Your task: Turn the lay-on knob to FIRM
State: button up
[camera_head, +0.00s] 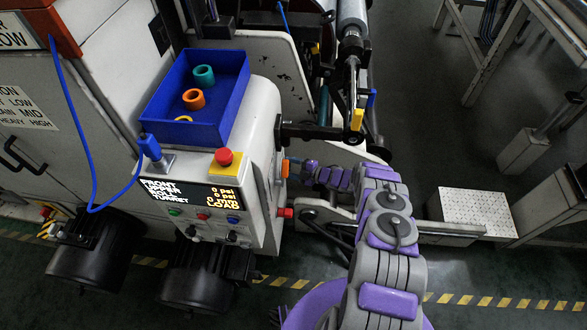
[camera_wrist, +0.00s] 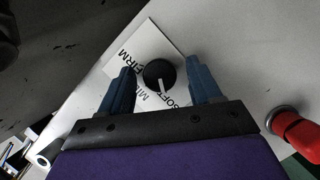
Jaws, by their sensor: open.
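The lay-on knob (camera_wrist: 158,73) is round and black with a white pointer line. It sits on a white label plate (camera_wrist: 150,42) marked FIRM, MID and SOFT. The pointer points down in the wrist view, between the MID and SOFT marks. My gripper (camera_wrist: 159,66) is open, with one blue finger on each side of the knob and a visible gap to each. In the head view my gripper (camera_head: 298,168) is at the right side of the white console (camera_head: 262,120); the knob cannot be made out there.
A red button (camera_wrist: 297,133) stands out from the same panel at the right in the wrist view. In the head view, a blue bin (camera_head: 228,112) with several rings is on top of the console, beside a red stop button (camera_head: 224,157). A roller arm (camera_head: 315,132) is just above my gripper.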

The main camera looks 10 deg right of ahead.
jog(key=shift+s+a, duration=0.1)
jog(key=shift+a, duration=0.75)
jog(key=shift+c, duration=0.2)
jog(key=shift+d, duration=0.15)
jog(key=shift+c, duration=0.8)
jog(key=shift+d, duration=0.9)
jog(key=c, duration=0.5)
jog(key=shift+a, duration=0.55)
jog(key=c, duration=0.3)
jog(key=shift+c, duration=0.2)
jog(key=shift+d, duration=0.1)
